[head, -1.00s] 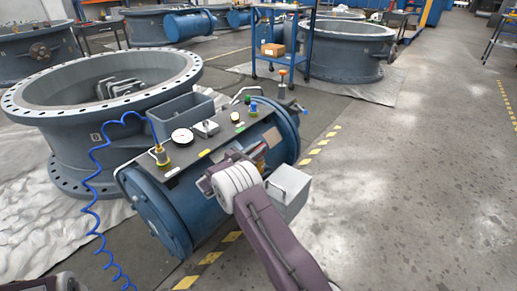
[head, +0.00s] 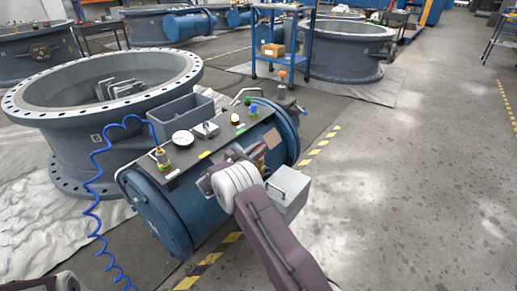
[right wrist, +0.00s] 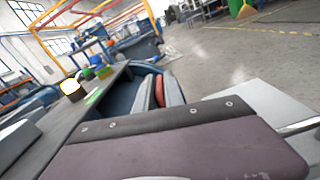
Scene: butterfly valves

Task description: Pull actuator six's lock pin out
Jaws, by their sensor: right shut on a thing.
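The blue cylindrical actuator (head: 160,217) lies on the floor mat with a dark plate (head: 182,166) along its top. My right gripper (head: 258,157) is at the actuator's right side, below the plate's edge; my own wrist partly hides it. In the right wrist view, its two grey fingers (right wrist: 159,92) are shut on a narrow red piece (right wrist: 160,91), apparently the lock pin. The pin's far end and its hole are hidden. No number is readable on the actuator. Only a bit of my left arm shows at the bottom left of the head view; its gripper is out of sight.
A coiled blue hose (head: 93,190) hangs at the left. A grey box (head: 289,189) is close beside my right wrist. A large flanged ring (head: 60,120) stands behind. The floor at right is clear.

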